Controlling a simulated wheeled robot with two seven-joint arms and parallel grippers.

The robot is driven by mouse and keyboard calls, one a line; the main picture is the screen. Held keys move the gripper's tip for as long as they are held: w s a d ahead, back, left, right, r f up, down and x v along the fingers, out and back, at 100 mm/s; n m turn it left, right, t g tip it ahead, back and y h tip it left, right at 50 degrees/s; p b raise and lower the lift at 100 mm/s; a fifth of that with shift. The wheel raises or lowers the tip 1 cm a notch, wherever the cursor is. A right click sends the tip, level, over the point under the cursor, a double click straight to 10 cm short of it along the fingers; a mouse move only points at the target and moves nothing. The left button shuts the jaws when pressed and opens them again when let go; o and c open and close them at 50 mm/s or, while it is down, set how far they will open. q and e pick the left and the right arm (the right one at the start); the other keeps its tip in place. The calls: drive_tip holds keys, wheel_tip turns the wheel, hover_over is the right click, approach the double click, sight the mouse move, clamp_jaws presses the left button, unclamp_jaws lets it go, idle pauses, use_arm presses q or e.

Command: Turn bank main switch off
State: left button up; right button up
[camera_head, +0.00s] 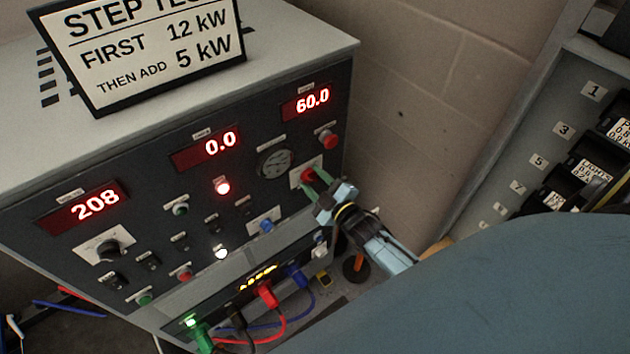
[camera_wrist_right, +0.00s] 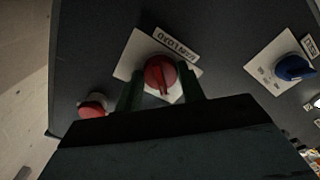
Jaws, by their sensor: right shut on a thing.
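The load bank's dark panel (camera_head: 140,215) carries a red rotary switch (camera_head: 307,174) on a pale plate at its right side. The red switch also shows in the right wrist view (camera_wrist_right: 160,74), with a label ending in "LOAD" beside it. My right gripper (camera_head: 313,180) has its green fingers on either side of this red knob and is shut on it. In the right wrist view the fingers (camera_wrist_right: 160,88) flank the knob, whose ridge runs roughly up and down the picture. My left gripper is not in view.
A blue knob (camera_wrist_right: 293,67) and a red button (camera_wrist_right: 93,105) sit near the gripped knob. Displays read 208, 0.0 and 60.0. A sign (camera_head: 150,45) stands on top. Coloured cables (camera_head: 268,295) plug in below. A breaker panel (camera_head: 560,150) is at right.

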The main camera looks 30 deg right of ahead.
idle(0.3)
drive_tip(key=o, duration=1)
drive_tip(key=s, duration=0.9)
drive_tip(key=s+d, duration=0.1)
drive_tip(key=s, duration=0.3)
drive_tip(key=shift+s, duration=0.2)
